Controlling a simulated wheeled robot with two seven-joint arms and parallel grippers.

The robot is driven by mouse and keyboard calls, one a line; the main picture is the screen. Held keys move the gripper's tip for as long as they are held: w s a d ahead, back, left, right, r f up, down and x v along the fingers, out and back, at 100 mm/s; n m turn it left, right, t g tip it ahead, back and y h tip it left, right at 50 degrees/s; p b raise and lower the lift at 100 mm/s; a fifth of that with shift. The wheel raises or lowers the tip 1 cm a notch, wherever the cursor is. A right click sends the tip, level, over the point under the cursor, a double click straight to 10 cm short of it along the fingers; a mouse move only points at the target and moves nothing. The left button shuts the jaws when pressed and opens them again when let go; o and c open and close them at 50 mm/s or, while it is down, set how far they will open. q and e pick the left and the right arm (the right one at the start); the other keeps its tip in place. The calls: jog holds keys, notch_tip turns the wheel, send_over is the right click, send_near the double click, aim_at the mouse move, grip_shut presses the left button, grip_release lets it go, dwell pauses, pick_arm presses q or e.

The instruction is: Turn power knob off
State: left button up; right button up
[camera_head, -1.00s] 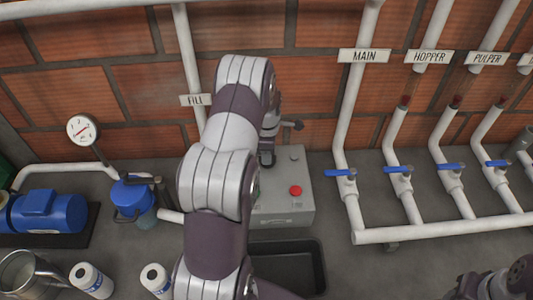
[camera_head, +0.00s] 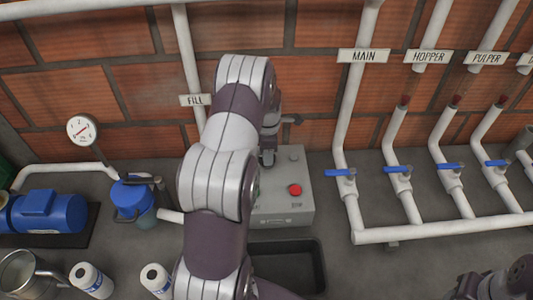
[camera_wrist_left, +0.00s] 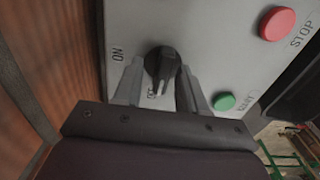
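The grey control box (camera_head: 290,213) sits on the counter against the brick wall, partly behind my left arm. In the left wrist view its black power knob (camera_wrist_left: 160,66) shows close up, with "ON" to its left and a partly hidden label below it. The knob's narrow end points down in that view, toward the hidden label. My left gripper (camera_wrist_left: 160,75) has one finger on each side of the knob, with slim gaps visible. In the head view it is at the box's far left (camera_head: 268,157). The knob is hidden there. My right gripper's fingers are not visible.
The box has a red STOP button (camera_wrist_left: 277,24) and a green START button (camera_wrist_left: 224,102) beside the knob. A dark tray (camera_head: 318,268) lies in front. White pipes with blue valve handles (camera_head: 398,169) stand right; a blue pump (camera_head: 45,212) is left.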

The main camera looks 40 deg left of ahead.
pick_arm(q)
jog(key=shift+d, duration=0.1)
jog(key=shift+r, duration=0.15)
notch_tip(320, 180, up, 12)
jog(key=shift+r, duration=0.15)
dwell(0.6)
